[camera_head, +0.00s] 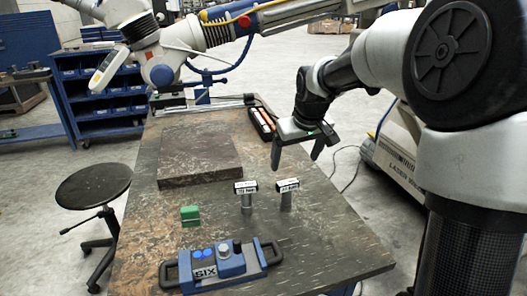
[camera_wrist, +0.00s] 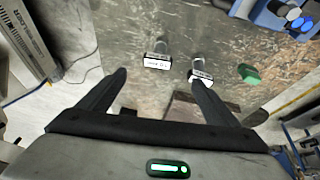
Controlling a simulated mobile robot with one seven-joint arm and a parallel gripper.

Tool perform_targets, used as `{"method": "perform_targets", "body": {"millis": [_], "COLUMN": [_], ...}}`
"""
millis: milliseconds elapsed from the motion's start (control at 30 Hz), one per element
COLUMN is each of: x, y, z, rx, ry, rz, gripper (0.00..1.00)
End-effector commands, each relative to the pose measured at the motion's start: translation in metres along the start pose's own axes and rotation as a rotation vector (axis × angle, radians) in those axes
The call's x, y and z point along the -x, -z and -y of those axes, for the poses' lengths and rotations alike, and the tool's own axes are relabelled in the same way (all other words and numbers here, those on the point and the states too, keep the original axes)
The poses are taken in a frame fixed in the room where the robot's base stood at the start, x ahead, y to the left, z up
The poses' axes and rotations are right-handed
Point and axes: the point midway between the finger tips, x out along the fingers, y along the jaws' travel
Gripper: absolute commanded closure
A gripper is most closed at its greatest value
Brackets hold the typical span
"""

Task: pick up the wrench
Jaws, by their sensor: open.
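I cannot make out a clear wrench in either view. My gripper (camera_head: 295,162) is open and empty above the right side of the table (camera_head: 340,235), its fingers pointing down; it also shows in the wrist view (camera_wrist: 157,73). Two short metal pieces with labelled black-and-white heads, a left one (camera_head: 246,188) and a right one (camera_head: 288,186), stand on the table nearer the head camera than the gripper. In the wrist view, one labelled piece (camera_wrist: 158,62) appears between the fingertips and the other (camera_wrist: 201,78) is partly behind the right finger.
A green block (camera_head: 190,215) and a blue device marked SIX (camera_head: 222,265) are on the near part of the table. A dark stone slab (camera_head: 198,155) lies behind. A tray with orange items (camera_head: 263,120) is at the back right. A stool (camera_head: 93,185) stands left.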

Motion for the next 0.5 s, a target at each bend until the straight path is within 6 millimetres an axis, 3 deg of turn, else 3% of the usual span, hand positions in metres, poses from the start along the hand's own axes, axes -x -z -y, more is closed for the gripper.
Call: {"method": "perform_targets", "body": {"millis": [33,100,367,500], "x": [-0.026,-0.043,-0.079,-0.111], "y": [-0.002,-0.001,0.0,-0.001], "z": [-0.005,-0.009,-0.009,-0.006], "rx": [-0.01,-0.015,-0.018,-0.018], "ry": [0.023,0.045,0.067,0.068], "rz": [0.007,0.008,0.012,0.014], "gripper": [0.16,0.16,0.16,0.16]}}
